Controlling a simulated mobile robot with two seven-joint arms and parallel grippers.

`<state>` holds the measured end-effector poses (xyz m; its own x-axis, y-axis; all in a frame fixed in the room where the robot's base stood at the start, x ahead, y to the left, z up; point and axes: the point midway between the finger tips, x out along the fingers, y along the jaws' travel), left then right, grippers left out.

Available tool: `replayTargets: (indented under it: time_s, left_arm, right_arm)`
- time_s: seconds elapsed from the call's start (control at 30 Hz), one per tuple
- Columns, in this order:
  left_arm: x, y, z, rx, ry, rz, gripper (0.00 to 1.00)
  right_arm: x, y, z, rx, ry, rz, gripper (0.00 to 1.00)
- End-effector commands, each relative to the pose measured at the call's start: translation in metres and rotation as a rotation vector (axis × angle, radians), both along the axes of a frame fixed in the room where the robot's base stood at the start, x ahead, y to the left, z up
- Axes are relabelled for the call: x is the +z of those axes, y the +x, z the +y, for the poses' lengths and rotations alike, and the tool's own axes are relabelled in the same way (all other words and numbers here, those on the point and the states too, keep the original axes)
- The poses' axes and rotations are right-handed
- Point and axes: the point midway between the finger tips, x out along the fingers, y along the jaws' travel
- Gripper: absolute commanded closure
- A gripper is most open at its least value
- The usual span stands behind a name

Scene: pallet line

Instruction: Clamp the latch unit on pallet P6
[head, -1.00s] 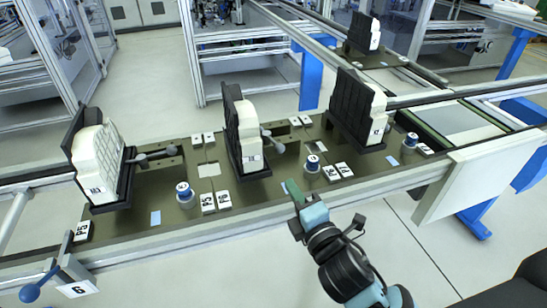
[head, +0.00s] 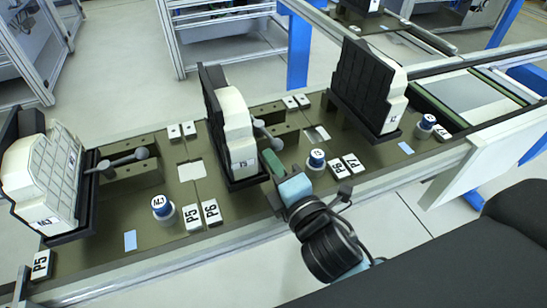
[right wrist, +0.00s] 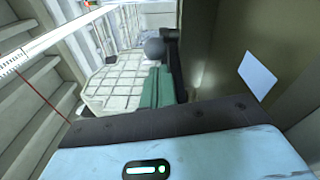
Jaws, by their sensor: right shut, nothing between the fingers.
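Pallet P6 (head: 295,178) is the middle pallet, between two small P6 plates. On it the white latch unit (head: 238,125) stands against a black fixture (head: 212,95). A grey clamp lever (head: 268,134) with ball ends is at the fixture's right side, angled toward me. My right gripper (head: 272,162), with green fingertips, is shut and empty just below the lever's near ball. In the right wrist view, the shut fingers (right wrist: 157,88) point toward a grey ball (right wrist: 154,47); I cannot tell whether they touch it. My left gripper is out of view.
Neighbouring pallets carry similar white units, at left (head: 42,180) and right (head: 393,100). A blue-topped post (head: 316,158) stands right of my gripper. The conveyor's front rail (head: 240,232) runs below my right arm. A white panel (head: 488,160) hangs at right.

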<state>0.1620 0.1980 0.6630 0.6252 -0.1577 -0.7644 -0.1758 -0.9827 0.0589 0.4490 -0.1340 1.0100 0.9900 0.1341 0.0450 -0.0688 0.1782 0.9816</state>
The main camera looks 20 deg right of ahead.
Motion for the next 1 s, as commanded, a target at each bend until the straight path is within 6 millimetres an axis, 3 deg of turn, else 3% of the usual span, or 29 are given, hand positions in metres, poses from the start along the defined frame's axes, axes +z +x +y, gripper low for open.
replayTargets:
  time_s: [0.47,1.0]
  left_arm:
    - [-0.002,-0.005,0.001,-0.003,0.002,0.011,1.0]
    - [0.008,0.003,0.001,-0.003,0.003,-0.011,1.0]
  right_arm:
    - [0.0,-0.002,0.001,0.0,0.0,0.0,1.0]
    - [0.001,-0.003,-0.009,0.055,-0.002,-0.001,1.0]
